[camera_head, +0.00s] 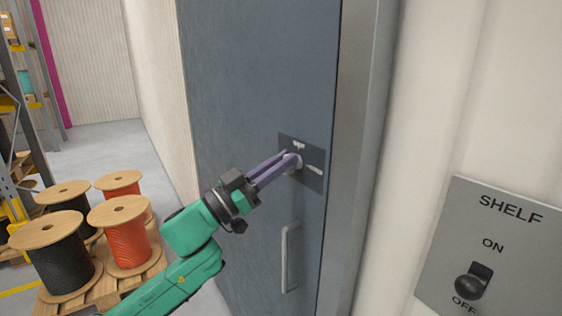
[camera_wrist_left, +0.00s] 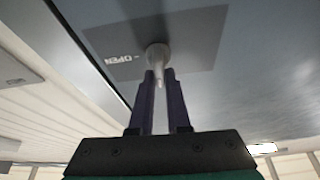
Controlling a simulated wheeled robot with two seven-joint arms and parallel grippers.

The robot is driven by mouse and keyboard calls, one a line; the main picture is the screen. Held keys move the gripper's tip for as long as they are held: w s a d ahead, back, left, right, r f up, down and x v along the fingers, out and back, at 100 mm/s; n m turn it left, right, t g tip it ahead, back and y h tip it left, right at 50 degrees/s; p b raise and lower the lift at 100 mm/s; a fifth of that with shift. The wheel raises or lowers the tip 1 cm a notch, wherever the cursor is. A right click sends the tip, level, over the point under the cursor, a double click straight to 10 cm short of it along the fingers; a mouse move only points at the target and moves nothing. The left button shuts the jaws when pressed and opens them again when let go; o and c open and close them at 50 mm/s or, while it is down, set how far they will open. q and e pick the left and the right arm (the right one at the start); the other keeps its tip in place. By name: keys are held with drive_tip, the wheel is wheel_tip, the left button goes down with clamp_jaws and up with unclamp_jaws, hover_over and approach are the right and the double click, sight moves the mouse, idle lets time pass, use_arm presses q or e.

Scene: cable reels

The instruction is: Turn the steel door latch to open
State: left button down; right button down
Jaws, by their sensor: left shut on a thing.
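The steel door latch (camera_head: 296,161) is a small light-grey knob on a dark plate (camera_head: 312,178) on the blue-grey door (camera_head: 255,85). My left gripper (camera_head: 291,160) reaches it from the left, with its purple fingers shut on the latch. In the left wrist view the latch (camera_wrist_left: 157,56) stands at the fingertips (camera_wrist_left: 159,75), and the word OPEN shows on the plate to its left. The fingers partly hide the latch, so its exact turn is hard to tell. My right gripper is not in view.
A vertical door handle (camera_head: 290,257) sits below the latch. A grey SHELF switch panel (camera_head: 500,250) is on the wall at right. Cable reels (camera_head: 125,232) stand on a pallet (camera_head: 105,285) at left, near racking (camera_head: 20,90). Open floor lies behind them.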

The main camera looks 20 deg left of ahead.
use_arm(q)
drive_tip(key=m+g+h+p, duration=0.1)
drive_tip(key=m+g, duration=0.1)
drive_tip(key=m, duration=0.2)
drive_tip(key=m+g+p, duration=0.1)
drive_tip(key=m, duration=0.3)
drive_tip(key=m+g+h+p, duration=0.1)
drive_tip(key=m+g, duration=0.1)
drive_tip(key=m, duration=0.2)
drive_tip(key=shift+s+d+f+g+h, duration=0.2)
drive_tip(key=shift+f+g+h, duration=0.1)
drive_tip(key=shift+f, duration=0.1)
drive_tip(key=m+g+p, duration=0.1)
drive_tip(key=m, duration=0.2)
drive_tip(key=m+g, duration=0.1)
drive_tip(key=m, duration=0.2)
drive_tip(key=shift+y+p, duration=0.4)
drive_tip(key=shift+m+g+y+p, duration=0.3)
drive_tip(key=shift+m+g+y, duration=0.15)
drive_tip(key=shift+m, duration=1.05)
drive_tip(key=shift+r, duration=0.1)
